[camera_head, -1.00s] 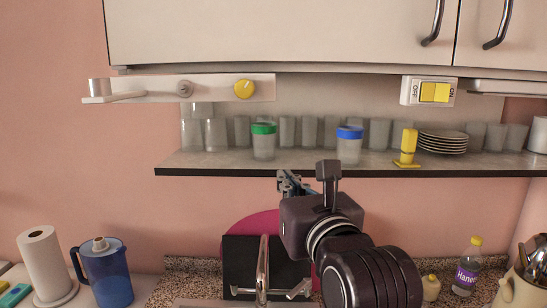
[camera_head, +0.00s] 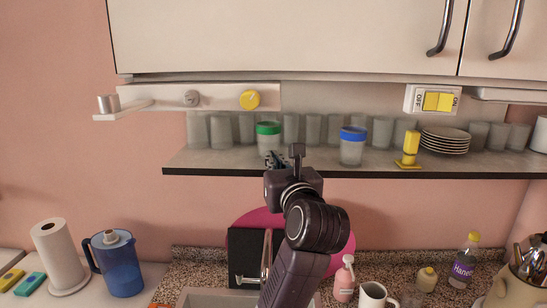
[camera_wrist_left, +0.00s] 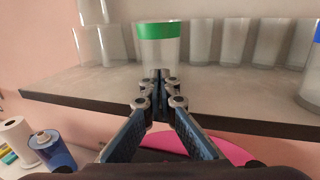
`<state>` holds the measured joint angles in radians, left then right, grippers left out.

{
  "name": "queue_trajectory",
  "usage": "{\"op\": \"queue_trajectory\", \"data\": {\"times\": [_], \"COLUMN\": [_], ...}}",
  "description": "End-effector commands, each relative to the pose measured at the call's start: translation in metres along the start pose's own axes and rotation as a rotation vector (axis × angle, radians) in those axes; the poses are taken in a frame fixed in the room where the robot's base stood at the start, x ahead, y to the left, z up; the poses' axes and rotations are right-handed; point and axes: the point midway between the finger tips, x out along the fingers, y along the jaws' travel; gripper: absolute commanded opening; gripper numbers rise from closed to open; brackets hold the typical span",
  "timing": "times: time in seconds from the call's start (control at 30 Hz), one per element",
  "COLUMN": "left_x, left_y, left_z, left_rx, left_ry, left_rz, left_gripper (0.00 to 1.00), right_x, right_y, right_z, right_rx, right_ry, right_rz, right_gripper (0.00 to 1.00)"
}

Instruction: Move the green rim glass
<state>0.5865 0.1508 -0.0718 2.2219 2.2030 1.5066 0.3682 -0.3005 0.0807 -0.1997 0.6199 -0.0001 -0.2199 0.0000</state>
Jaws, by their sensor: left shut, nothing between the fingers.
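The green rim glass (camera_head: 268,137) stands upright on the shelf, near its front edge. In the left wrist view the green rim glass (camera_wrist_left: 159,44) is straight ahead, at the top centre. My left gripper (camera_head: 274,158) is at the shelf's front edge, just in front of the glass. In the left wrist view the fingers of my left gripper (camera_wrist_left: 160,80) are together and empty, and their tips overlap the lower part of the glass. I cannot tell whether they touch it. My right gripper is not in view.
The shelf (camera_head: 210,161) holds a blue rim glass (camera_head: 352,147) to the right, a yellow stand (camera_head: 409,147), stacked plates (camera_head: 445,140) and several clear glasses behind. Cabinets hang above. A blue pitcher (camera_head: 120,264) and paper towel roll (camera_head: 56,255) stand lower left.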

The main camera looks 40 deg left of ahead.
Motion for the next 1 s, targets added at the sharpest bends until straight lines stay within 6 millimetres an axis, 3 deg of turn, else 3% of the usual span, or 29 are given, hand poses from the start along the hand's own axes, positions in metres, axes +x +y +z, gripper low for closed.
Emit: {"op": "queue_trajectory", "data": {"times": [0.17,0.5,1.0], "left_x": [0.001,0.037,0.035], "left_y": [0.0,0.0,-0.005], "left_z": [0.0,-0.001,0.0], "left_rx": [0.0,0.0,-0.001], "left_ry": [0.0,0.002,0.001], "left_rz": [0.0,0.0,-0.001], "left_gripper": [0.0,0.0,0.0], "right_x": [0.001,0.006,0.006], "right_y": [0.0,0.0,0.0], "right_z": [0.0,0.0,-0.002], "right_rx": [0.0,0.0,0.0], "right_ry": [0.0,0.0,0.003], "right_rz": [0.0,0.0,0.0], "right_gripper": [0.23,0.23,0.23]}}
